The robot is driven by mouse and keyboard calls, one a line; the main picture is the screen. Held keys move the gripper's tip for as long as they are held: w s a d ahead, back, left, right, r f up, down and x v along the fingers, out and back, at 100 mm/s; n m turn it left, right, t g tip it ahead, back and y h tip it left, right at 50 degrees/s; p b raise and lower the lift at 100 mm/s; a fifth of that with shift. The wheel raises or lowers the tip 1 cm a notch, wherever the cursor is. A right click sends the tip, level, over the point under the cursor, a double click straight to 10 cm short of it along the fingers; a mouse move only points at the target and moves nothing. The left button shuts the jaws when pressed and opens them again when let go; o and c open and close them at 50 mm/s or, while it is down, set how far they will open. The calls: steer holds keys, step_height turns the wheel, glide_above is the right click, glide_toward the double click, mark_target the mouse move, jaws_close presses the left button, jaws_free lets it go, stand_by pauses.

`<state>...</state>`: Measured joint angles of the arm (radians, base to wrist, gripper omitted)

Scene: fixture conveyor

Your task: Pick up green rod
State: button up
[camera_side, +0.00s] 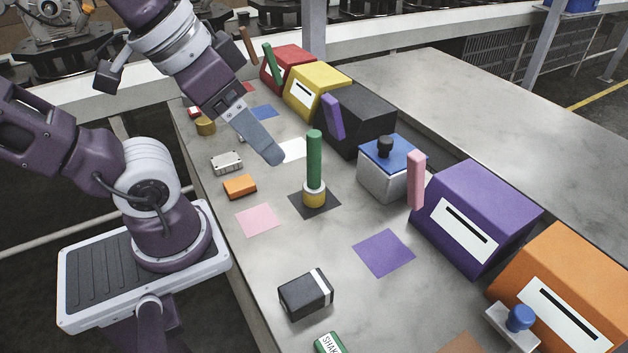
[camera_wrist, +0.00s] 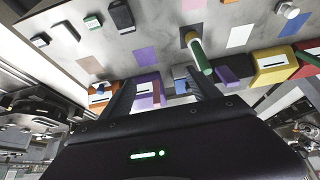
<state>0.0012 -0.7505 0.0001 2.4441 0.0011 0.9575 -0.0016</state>
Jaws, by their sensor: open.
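A green rod (camera_side: 314,158) stands upright in a yellow and white holder (camera_side: 314,196) on a black square, near the middle of the bench. It also shows in the wrist view (camera_wrist: 201,58), up and right of the fingers. My gripper (camera_side: 270,153) is to the left of the rod in the side view, apart from it, with fingertips near the height of its upper half. In the wrist view my gripper (camera_wrist: 160,80) has its two fingers spread with nothing held between them. A second, smaller-looking green rod (camera_side: 271,62) stands by the red box.
Slotted boxes in red (camera_side: 290,66), yellow (camera_side: 320,84), black (camera_side: 362,122), purple (camera_side: 490,205) and orange (camera_side: 575,275) line the bench. A purple rod (camera_side: 333,117) and a pink rod (camera_side: 415,180) stand near them. A grey block with a blue top (camera_side: 390,180) is right of the rod.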

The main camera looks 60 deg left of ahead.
step_height(320, 180, up, 4)
steer(key=m+y, duration=1.2)
steer(key=m, duration=1.1)
glide_above(315, 186)
steer(key=d, duration=0.2)
steer(key=f, duration=2)
steer(key=s+f, duration=0.1)
steer(key=f, duration=0.8)
steer(key=shift+f, duration=0.2)
steer(key=x, duration=0.6)
steer(key=shift+a+f, duration=0.15)
steer(key=shift+f, duration=0.1)
steer(key=shift+w+a+f, duration=0.15)
steer(key=shift+w+a, duration=0.05)
steer(key=shift+a, duration=0.1)
jaws_close()
